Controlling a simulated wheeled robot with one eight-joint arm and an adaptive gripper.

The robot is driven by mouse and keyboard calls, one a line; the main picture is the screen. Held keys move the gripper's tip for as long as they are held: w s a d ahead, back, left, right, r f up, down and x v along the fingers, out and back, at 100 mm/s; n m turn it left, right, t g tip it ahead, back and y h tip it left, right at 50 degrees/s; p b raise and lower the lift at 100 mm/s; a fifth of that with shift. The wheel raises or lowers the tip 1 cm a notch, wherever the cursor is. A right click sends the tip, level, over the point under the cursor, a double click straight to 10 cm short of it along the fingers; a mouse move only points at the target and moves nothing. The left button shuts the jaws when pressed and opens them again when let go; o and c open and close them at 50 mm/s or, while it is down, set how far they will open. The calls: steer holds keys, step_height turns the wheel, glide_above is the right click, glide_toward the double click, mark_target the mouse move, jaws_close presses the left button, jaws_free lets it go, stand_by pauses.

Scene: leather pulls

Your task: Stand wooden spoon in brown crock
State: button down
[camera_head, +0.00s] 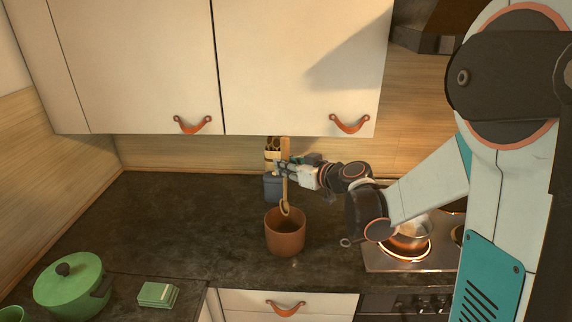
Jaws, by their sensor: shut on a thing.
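The brown crock (285,238) stands upright on the dark counter, with its round opening facing up. My gripper (283,169) comes in from the right and is shut on the wooden spoon (285,190). The spoon is held roughly upright, with one end pointing up and its rounded end (285,209) down at the crock's opening. I cannot tell whether that end is inside the rim or just above and behind it. The fingertips partly hide the middle of the spoon.
A blue-grey container (272,187) stands behind the spoon near the back wall. A copper pot (408,236) sits on the lit stove at right. A green lidded pot (72,284) and green coasters (158,294) are at left. Cabinets (300,70) hang above. The counter's left middle is clear.

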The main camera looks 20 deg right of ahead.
mark_target(286, 199)
steer(key=shift+f+b, duration=4.6)
steer(key=shift+f, duration=1.05)
steer(key=shift+f, duration=0.25)
steer(key=c, duration=1.5)
jaws_free()
steer(key=shift+o, duration=0.2)
steer(key=v, duration=1.2)
steer(key=shift+r, duration=0.1)
